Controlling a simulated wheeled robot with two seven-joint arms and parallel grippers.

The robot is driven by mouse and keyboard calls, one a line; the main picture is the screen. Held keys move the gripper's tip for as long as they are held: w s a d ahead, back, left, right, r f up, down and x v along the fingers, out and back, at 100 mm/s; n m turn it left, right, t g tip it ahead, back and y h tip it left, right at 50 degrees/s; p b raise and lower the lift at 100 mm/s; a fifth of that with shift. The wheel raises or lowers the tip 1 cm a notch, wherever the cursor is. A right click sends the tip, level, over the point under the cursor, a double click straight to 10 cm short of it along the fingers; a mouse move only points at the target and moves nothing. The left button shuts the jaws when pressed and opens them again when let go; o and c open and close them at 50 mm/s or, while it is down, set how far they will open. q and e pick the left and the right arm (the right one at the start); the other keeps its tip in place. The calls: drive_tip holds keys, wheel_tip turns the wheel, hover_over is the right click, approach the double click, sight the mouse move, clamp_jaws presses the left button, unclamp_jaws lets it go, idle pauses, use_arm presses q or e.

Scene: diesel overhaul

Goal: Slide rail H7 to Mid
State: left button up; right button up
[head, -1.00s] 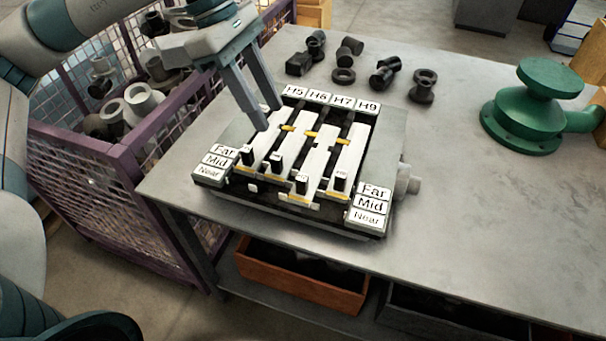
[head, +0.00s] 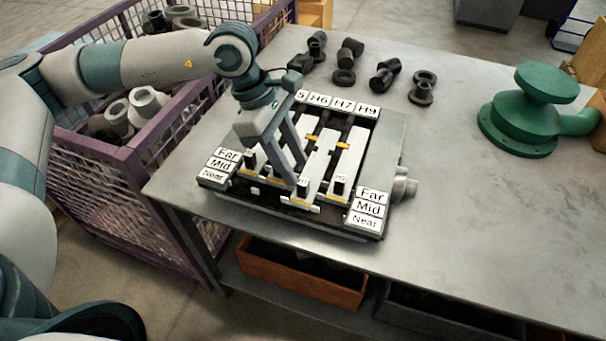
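The slide fixture (head: 393,140) lies on the bench, with long white rails under the plates H6, H7 (head: 343,106) and H9; the H5 plate is partly covered. Far, Mid (head: 369,208) and Near plates stand at both sides. Rail H7 (head: 320,158) is the third from the left; its front end sits close to the fixture's near edge. My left gripper (head: 297,174) points down over the front part of H7, fingers apart. Its fingers hide most of H7's black knob, so contact is unclear. The knobs of H5 (head: 249,161) and H9 (head: 338,187) show; H6's is hidden. My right gripper is not in view.
Several black pipe fittings (head: 384,76) lie behind the fixture. A green flanged part (head: 530,115) stands at the right. A purple mesh bin (head: 100,200) with grey parts is at the left.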

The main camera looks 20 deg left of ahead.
sight(303, 180)
use_arm(q)
drive_tip(key=shift+p+x, duration=0.75)
drive_tip(key=shift+x, duration=2.15)
clamp_jaws()
drive_tip(key=shift+w, duration=0.15)
